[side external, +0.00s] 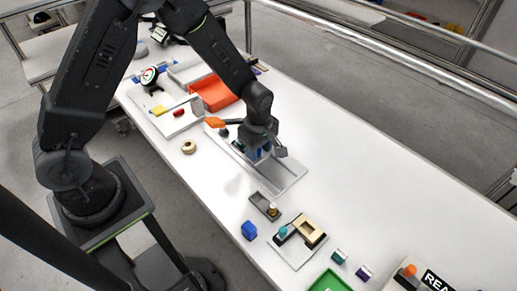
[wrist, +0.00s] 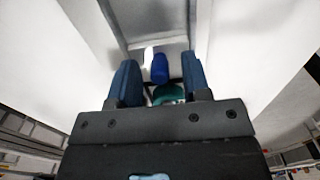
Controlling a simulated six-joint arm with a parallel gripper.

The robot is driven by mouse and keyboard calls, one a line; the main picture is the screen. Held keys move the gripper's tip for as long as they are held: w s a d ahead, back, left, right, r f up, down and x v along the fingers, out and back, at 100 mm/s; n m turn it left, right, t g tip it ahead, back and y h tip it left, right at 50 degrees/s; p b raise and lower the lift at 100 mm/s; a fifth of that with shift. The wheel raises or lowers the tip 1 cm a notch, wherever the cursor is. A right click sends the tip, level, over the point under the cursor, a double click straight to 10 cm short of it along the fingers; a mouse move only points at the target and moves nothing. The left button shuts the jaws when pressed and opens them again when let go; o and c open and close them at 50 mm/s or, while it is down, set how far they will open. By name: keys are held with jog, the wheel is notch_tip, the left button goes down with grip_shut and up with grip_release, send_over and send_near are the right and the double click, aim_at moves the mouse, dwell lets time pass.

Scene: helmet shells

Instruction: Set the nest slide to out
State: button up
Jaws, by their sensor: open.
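A long pale grey tray with raised side rails (side external: 287,178) lies on the white bench and looks like the nest slide. My gripper (side external: 259,155) is low over its middle, pointing down, and hides part of it. In the wrist view, my gripper (wrist: 159,63) is open, with one blue finger on each side. A blue rounded piece (wrist: 160,69) and a teal piece (wrist: 168,93) show between the fingers. I cannot tell whether the fingers touch them. The slide's setting cannot be read from these views.
A red-orange bin (side external: 213,95) stands behind. The bench to the right is clear.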

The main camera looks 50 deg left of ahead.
jog(key=shift+f, duration=0.25)
grip_shut()
dwell(0.3)
